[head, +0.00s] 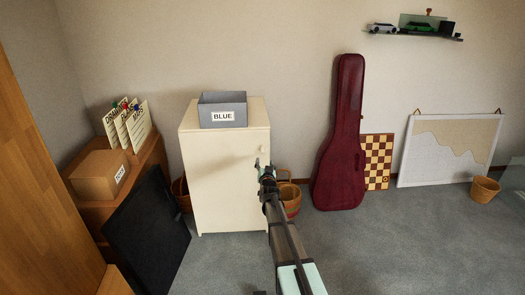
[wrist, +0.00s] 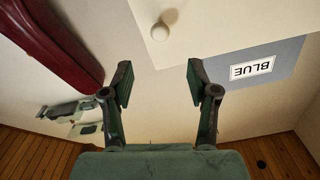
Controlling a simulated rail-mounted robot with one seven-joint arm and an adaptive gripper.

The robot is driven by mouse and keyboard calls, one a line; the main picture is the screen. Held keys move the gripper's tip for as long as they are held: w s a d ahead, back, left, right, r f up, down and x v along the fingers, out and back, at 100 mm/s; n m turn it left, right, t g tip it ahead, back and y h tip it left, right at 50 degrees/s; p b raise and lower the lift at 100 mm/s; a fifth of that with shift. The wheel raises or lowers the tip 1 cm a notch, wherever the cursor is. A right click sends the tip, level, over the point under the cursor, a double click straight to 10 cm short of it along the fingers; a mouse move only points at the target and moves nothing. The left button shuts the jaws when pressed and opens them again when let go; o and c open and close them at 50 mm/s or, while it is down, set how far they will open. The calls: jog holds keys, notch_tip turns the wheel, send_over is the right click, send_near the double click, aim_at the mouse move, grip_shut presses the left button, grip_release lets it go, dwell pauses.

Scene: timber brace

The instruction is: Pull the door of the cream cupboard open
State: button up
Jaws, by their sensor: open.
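The cream cupboard (head: 225,185) stands against the wall, and its door looks shut. A small round knob (head: 263,149) sits near the upper right of the door front. My gripper (head: 264,166) is just in front of the cupboard's right side, a little below the knob in the head view. In the wrist view, which is upside down, my gripper (wrist: 161,80) has its two fingers spread with nothing between them. The pale knob (wrist: 162,31) shows beyond the fingertips, apart from them, on the cream cupboard (wrist: 215,25).
A grey bin labelled BLUE (head: 222,112) stands on top of the cupboard. A basket (head: 290,195) is close by its right side, and a dark red guitar case (head: 340,140) leans farther right. A black panel (head: 148,225) leans at the left. Carpet (head: 400,240) is clear at the right.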

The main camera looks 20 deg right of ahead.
aim_at(263, 151)
jog(key=x, duration=1.3)
jog(key=shift+p, duration=0.35)
grip_shut()
